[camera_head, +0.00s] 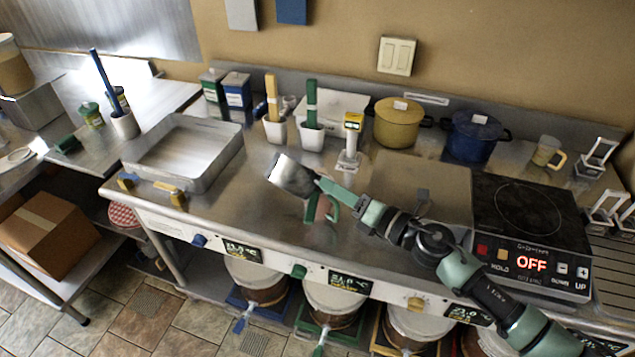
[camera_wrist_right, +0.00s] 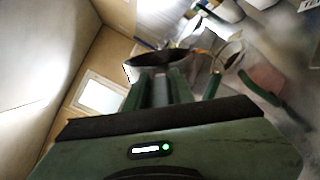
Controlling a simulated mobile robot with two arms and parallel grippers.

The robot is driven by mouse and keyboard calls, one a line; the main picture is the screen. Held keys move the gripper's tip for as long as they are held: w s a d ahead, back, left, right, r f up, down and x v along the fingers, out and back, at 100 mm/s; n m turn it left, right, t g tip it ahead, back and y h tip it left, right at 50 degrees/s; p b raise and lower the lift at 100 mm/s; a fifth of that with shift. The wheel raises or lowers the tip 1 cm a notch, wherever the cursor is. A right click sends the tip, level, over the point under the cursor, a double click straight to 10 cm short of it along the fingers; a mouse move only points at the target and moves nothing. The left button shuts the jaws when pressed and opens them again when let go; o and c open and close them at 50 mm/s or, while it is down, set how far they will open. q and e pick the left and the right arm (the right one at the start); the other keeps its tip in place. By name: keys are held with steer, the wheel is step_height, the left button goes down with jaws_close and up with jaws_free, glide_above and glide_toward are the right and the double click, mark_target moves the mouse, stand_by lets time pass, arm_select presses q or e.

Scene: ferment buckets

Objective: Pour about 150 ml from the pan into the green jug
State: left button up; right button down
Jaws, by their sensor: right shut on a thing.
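The small steel pan (camera_head: 293,174) is held up over the worktop by my right gripper (camera_head: 327,187), which is shut on its handle. The pan looks tilted in the head view. In the wrist view the pan (camera_wrist_right: 155,60) is beyond my green fingers (camera_wrist_right: 158,92), and its inside looks dark. The green jug, clear with a green handle (camera_head: 333,208), stands on the worktop just below and beside the gripper, partly hidden by it. It also shows in the wrist view (camera_wrist_right: 228,55), to the right of the pan. No stream is visible. My left gripper is out of view.
A wide steel tray (camera_head: 226,160) lies to the left. White holders, a yellow-topped device (camera_head: 352,128), a yellow pot (camera_head: 398,124) and a blue pot (camera_head: 471,137) line the back. A hob (camera_head: 528,210) showing OFF is at right.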

mark_target(298, 195)
steer(key=shift+r, duration=0.2)
steer(key=shift+s+a+f+n+b, duration=0.2)
steer(key=shift+f+n+b, duration=0.35)
steer(key=shift+b, duration=0.1)
steer(key=shift+s+a+r+n+p, duration=0.45)
steer(key=shift+s+r+n+p, duration=0.1)
steer(key=shift+n, duration=0.4)
steer(key=s+a+f+n, duration=0.1)
steer(key=s+a+n, duration=0.1)
steer(key=n, duration=0.1)
steer(key=shift+s+f+b, duration=0.2)
steer(key=shift+f+b, duration=0.15)
steer(key=shift+f, duration=0.05)
steer(key=shift+s+a+f+n, duration=0.35)
steer(key=shift+s+a+n, duration=0.2)
steer(key=shift+n, duration=0.35)
steer(key=shift+s+a+f+n, duration=0.55)
steer(key=shift+s+f+n, duration=0.1)
steer(key=shift+n, duration=0.45)
stand_by(1.6)
